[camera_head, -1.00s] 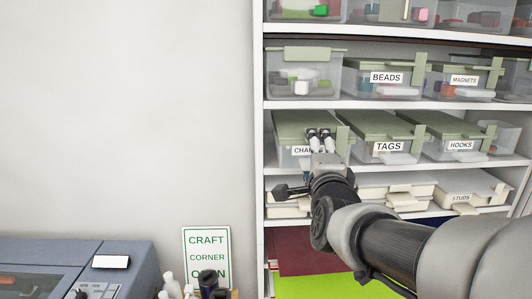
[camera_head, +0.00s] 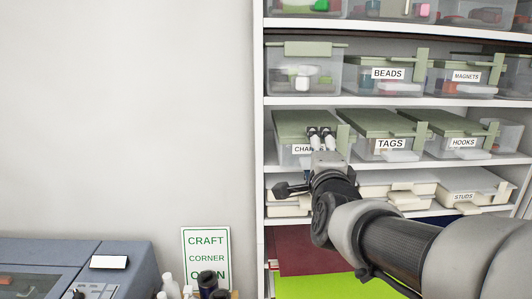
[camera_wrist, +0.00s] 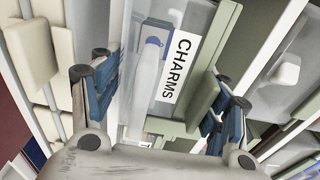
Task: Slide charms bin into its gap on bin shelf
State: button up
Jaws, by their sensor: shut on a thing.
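The charms bin (camera_head: 290,157) is a clear bin with a green lid, at the left end of the bin shelf's (camera_head: 390,168) middle level, beside the tags bin (camera_head: 385,127). My gripper (camera_head: 320,132) is in front of it and covers part of its label. In the wrist view the CHARMS label (camera_wrist: 176,68) shows between my two fingers (camera_wrist: 165,95), which are shut on the bin's front. The bin looks level and sits mostly inside the shelf. Its underside and back are hidden, so I cannot tell how deep it sits.
The hooks bin (camera_head: 462,142) stands farther right on the same level. The beads bin (camera_head: 387,74) and magnets bin (camera_head: 465,78) are above. Pale flat boxes, including the studs box (camera_head: 463,196), lie below. A white shelf upright (camera_head: 259,130) borders the left side.

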jog(key=shift+b, duration=0.35)
jog(key=o, duration=1.1)
jog(key=shift+s, duration=0.1)
jog(key=shift+o, duration=1.1)
jog(key=shift+f, duration=0.1)
jog(key=shift+f, duration=0.1)
jog(key=shift+s, duration=0.1)
jog(key=s, duration=0.8)
jog(key=shift+s+b, duration=0.35)
jog(key=shift+s, duration=0.05)
